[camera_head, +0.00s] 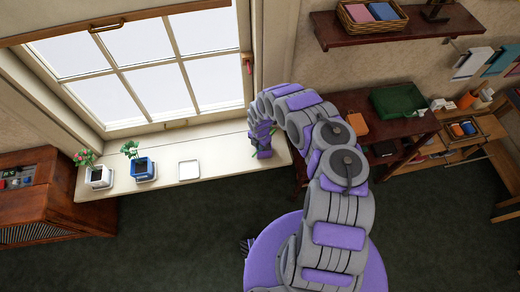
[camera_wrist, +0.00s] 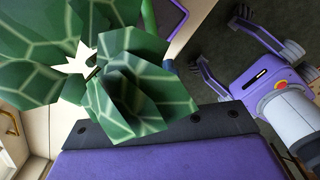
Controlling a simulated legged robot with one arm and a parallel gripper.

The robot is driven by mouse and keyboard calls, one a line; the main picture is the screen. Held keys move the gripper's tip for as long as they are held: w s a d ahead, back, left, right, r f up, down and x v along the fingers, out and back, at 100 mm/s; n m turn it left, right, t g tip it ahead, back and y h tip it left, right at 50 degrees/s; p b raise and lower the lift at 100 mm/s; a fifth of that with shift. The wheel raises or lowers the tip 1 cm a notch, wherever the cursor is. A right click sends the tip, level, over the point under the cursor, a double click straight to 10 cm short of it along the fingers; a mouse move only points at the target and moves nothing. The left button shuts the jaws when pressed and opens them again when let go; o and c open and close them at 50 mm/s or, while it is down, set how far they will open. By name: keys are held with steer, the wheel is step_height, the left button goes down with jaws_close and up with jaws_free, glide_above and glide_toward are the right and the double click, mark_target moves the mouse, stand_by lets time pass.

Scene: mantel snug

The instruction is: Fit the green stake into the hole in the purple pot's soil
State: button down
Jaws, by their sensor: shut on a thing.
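My gripper (camera_head: 262,146) is at the right end of the windowsill, low over it, and shut. In the wrist view its dark and purple body fills the bottom, and its fingertips are hidden behind large green leaves (camera_wrist: 140,95). A purple-edged shape, likely the purple pot (camera_wrist: 180,18), shows at the top of the wrist view. In the head view my arm hides most of that spot. I cannot tell whether stake and soil touch.
The windowsill (camera_head: 225,155) also holds a white pot (camera_head: 98,177) with pink flowers, a blue pot (camera_head: 142,168) with a green plant, and an empty white saucer (camera_head: 189,170). A dark table (camera_head: 350,103) with a green tray (camera_head: 398,101) stands to the right. The window frame rises behind.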

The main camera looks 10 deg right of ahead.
steer(key=f, duration=0.1)
steer(key=f+b, duration=0.1)
steer(key=f, duration=0.1)
steer(key=shift+a+f, duration=0.2)
steer(key=shift+f, duration=0.1)
steer(key=shift+w+f, duration=0.1)
steer(key=shift+w, duration=0.05)
steer(key=shift+d, duration=0.2)
steer(key=shift+f, duration=0.2)
steer(key=c, duration=1.2)
jaws_free()
steer(key=shift+a, duration=0.1)
step_height(320, 180, up, 13)
steer(key=p, duration=0.3)
steer(key=shift+f, duration=0.1)
